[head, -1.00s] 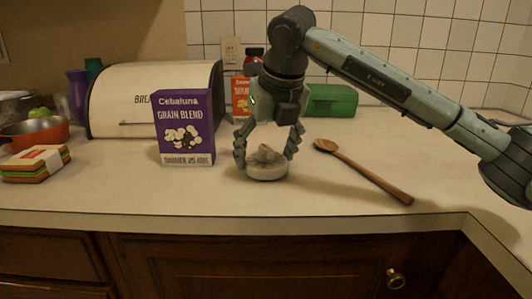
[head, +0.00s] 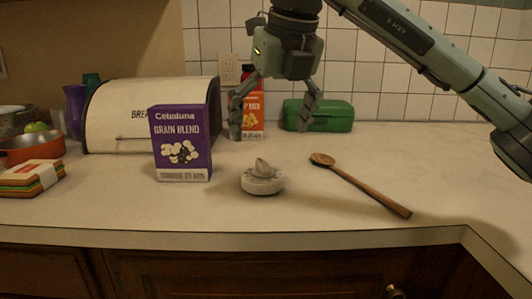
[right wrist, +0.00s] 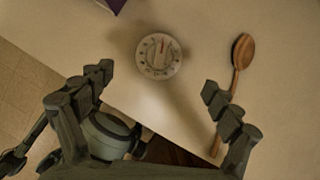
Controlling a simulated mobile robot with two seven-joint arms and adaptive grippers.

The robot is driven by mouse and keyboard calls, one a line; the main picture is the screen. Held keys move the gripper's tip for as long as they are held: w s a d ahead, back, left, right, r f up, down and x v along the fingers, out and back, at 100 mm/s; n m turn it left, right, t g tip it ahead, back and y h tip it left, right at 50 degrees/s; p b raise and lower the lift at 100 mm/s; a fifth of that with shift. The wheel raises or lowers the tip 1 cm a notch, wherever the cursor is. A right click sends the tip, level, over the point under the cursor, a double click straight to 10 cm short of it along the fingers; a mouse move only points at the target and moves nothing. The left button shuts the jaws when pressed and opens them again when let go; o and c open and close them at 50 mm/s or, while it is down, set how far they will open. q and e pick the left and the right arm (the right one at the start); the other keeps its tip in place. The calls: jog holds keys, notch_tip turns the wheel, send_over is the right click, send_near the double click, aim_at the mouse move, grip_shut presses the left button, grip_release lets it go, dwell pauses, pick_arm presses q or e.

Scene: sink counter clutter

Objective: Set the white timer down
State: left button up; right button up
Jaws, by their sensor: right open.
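The white timer (head: 263,181) is a round dial with a raised knob, resting on the counter near its front edge. In the right wrist view the timer (right wrist: 158,56) shows its marked face, lying beyond the fingertips. My right gripper (head: 272,122) is open and empty above the counter, higher than the timer and apart from it. Its two spread fingers also show in the right wrist view (right wrist: 160,85).
A purple grain box (head: 182,146) stands left of the timer, and a wooden spoon (head: 362,186) lies to its right. Behind are a bread box (head: 135,112), an orange mix packet (head: 251,112) and a green box (head: 325,116). A stacked sandwich-like item (head: 28,177) lies far left.

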jog(key=shift+v, duration=1.2)
dwell(0.7)
